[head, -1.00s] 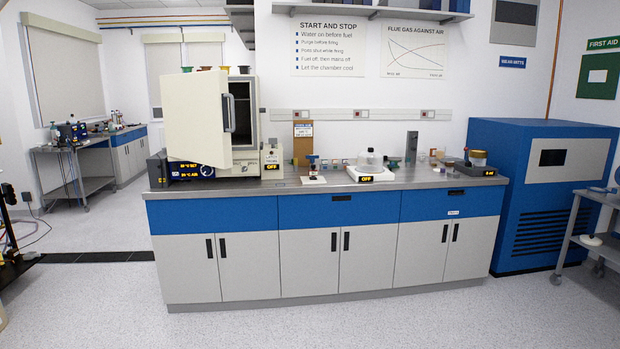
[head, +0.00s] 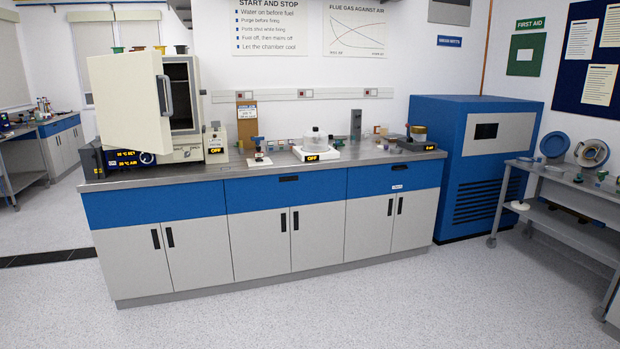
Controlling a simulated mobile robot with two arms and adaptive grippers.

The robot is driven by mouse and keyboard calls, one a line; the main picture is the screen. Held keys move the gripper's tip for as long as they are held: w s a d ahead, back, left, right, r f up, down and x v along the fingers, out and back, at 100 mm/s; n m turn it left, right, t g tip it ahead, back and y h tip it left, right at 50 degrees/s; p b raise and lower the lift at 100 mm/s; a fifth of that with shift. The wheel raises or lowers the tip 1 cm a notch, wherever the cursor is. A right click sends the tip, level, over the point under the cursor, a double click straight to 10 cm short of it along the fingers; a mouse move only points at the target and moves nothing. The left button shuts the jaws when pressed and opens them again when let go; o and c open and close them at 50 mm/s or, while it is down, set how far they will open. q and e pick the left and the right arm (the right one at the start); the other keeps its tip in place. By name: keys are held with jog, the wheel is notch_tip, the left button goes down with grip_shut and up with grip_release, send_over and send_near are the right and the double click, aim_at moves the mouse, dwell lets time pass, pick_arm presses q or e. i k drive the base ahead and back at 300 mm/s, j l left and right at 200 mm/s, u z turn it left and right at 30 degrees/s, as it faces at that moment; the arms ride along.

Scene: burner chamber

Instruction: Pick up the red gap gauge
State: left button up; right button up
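I cannot make out a red gap gauge for certain in the head view. Several small items stand on the grey worktop (head: 215,172) of the blue and white bench, and they are too small to tell apart at this distance. A few small red or pink bits show toward the back of it, but their shapes are unclear. Neither of my grippers is in view.
An oven (head: 150,105) with its door open stands at the bench's left. A scale with a glass dome (head: 315,145) is mid-bench. A blue cabinet (head: 470,165) stands right of the bench, then a grey trolley (head: 560,205). The floor in front is clear.

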aim_at(258, 154)
jog(key=i, duration=1.4)
jog(key=i+u, duration=0.1)
jog(key=i, duration=1.25)
jog(key=i+l, duration=0.2)
jog(key=i, duration=1.2)
